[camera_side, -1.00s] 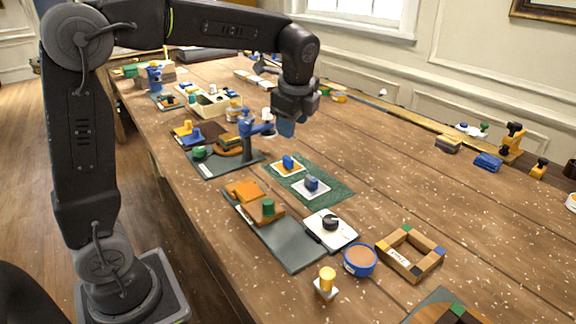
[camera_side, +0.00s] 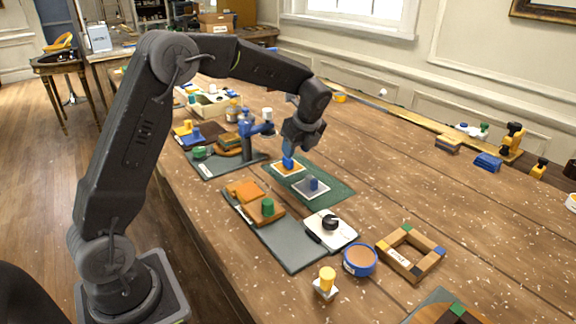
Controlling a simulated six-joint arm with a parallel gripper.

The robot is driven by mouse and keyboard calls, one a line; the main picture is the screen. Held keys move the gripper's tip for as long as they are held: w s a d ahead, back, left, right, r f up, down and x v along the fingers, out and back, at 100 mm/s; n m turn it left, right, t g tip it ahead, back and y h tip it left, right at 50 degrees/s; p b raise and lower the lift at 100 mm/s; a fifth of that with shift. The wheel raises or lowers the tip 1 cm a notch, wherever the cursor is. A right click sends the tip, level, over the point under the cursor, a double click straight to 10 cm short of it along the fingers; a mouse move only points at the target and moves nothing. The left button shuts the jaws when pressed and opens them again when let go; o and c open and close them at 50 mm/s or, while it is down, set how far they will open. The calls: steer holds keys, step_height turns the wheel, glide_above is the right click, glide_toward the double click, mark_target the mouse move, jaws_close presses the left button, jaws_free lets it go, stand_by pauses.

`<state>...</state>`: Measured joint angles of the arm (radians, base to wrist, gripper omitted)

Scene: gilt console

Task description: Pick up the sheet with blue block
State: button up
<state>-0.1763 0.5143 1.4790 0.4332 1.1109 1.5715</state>
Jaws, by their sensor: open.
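On the green mat (camera_side: 335,190) lie two small white-edged sheets, each bearing a blue block. The far sheet (camera_side: 278,169) has an orange centre, and its blue block (camera_side: 288,164) stands in the middle. The near sheet (camera_side: 301,192) looks greyish and carries a darker blue block (camera_side: 313,184). My gripper (camera_side: 289,158) is open and points down at the far sheet's block, with its blue fingers right at or just above it. The fingers and block overlap in colour, so I cannot tell whether they touch.
A grey board (camera_side: 283,244) with orange pieces lies nearer. A white pad with a black knob (camera_side: 330,224), a blue round tub (camera_side: 360,260) and a wooden frame (camera_side: 410,254) stand further right.

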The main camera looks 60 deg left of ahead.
mark_target(288, 163)
steer(key=x, duration=0.4)
steer(key=shift+s+a, duration=0.25)
steer(key=shift+a, duration=0.15)
steer(key=shift+a+f, duration=0.2)
steer(key=shift+f, duration=0.25)
steer(key=shift+c, duration=0.5)
jaws_close()
